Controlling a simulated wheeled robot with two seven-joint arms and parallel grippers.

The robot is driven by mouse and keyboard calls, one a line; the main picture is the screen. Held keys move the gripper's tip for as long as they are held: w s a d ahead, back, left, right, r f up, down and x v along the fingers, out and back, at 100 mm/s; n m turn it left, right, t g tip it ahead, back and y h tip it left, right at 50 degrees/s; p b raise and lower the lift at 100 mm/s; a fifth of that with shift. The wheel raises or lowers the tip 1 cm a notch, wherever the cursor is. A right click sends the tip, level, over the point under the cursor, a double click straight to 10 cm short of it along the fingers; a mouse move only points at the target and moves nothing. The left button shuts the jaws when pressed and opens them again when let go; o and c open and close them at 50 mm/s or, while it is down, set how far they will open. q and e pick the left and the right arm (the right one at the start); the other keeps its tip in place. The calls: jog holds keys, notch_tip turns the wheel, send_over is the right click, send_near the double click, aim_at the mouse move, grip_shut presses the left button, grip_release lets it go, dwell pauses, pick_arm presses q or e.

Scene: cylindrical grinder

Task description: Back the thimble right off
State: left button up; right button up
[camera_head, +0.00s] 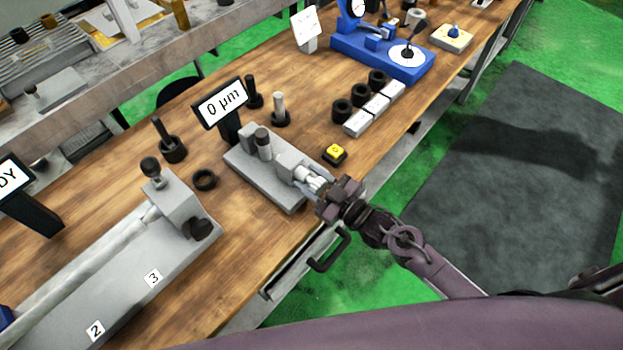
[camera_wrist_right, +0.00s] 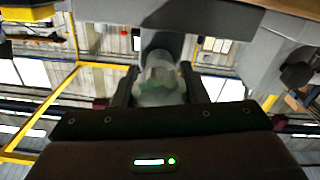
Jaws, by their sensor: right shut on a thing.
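The thimble (camera_wrist_right: 160,88) is a pale metal cylinder at the end of a small measuring fixture (camera_head: 263,181) with a grey base on the wooden bench. My right gripper (camera_head: 325,193) is at the fixture's right end, shut on the thimble. In the right wrist view the two dark fingers (camera_wrist_right: 160,95) stand on either side of the thimble, which runs away to a grey barrel (camera_wrist_right: 161,42). In the head view the gripper hides part of the thimble. A display (camera_head: 222,103) behind the fixture reads "0 µm". My left gripper is not in view.
A yellow button (camera_head: 334,153) sits close to the right of the fixture. A long grey bed (camera_head: 130,275) lies to the left, and a black ring (camera_head: 204,180) between. Black cylinders and pale blocks (camera_head: 375,108) stand further back. A drawer handle (camera_head: 329,250) juts from the bench front below my right gripper.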

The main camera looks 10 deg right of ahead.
aim_at(322, 190)
jog(key=o, duration=1)
jog(key=shift+f, duration=0.1)
jog(key=shift+b+v, duration=0.8)
jog(key=shift+v, duration=3.1)
